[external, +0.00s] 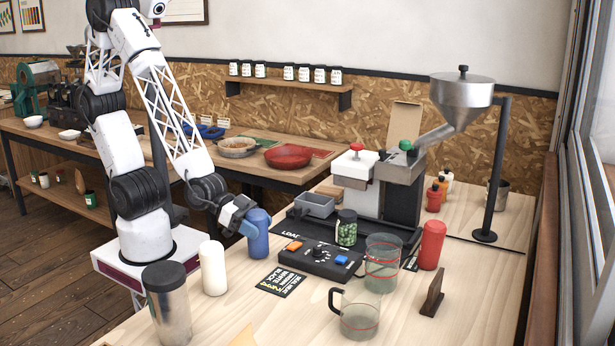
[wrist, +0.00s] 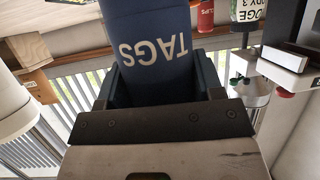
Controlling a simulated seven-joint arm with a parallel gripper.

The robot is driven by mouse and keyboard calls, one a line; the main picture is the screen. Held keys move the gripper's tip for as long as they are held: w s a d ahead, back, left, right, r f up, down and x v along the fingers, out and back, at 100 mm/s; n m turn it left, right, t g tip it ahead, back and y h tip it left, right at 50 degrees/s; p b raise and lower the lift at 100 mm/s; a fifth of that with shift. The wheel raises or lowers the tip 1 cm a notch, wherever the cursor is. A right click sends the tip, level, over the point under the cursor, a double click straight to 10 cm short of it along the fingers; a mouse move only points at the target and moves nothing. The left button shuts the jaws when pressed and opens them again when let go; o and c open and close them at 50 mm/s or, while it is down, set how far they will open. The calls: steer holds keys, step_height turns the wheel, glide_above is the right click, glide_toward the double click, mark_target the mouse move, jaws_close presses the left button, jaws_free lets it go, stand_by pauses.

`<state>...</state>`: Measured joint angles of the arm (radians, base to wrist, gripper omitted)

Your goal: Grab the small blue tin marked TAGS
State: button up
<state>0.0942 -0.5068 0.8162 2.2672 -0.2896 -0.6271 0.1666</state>
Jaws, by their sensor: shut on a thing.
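The small blue tin (external: 259,236) stands upright near the left corner of the dark machine base on the wooden counter. My gripper (external: 248,226) comes in from the left and is shut on its side. In the wrist view the tin (wrist: 155,40) shows white TAGS lettering, turned nearly upside down, and sits between the two dark fingers of my gripper (wrist: 160,85). I cannot tell whether its bottom touches the counter. The gripper covers part of its left side in the external view.
A white canister (external: 213,268) and a steel tumbler (external: 172,310) stand front left of the tin. A control box (external: 320,263), a jar of green beans (external: 346,229), a glass pitcher (external: 360,315) and a red tin (external: 432,246) stand to its right.

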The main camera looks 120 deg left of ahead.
mark_target(253, 212)
steer(key=shift+r, duration=0.5)
step_height(253, 212, up, 2)
steer(key=shift+r, duration=0.1)
steer(key=s+r, duration=0.1)
steer(key=s, duration=1.4)
steer(key=shift+s+a, duration=0.3)
steer(key=shift+s, duration=0.1)
steer(key=shift+s, duration=0.1)
steer(key=shift+r, duration=0.15)
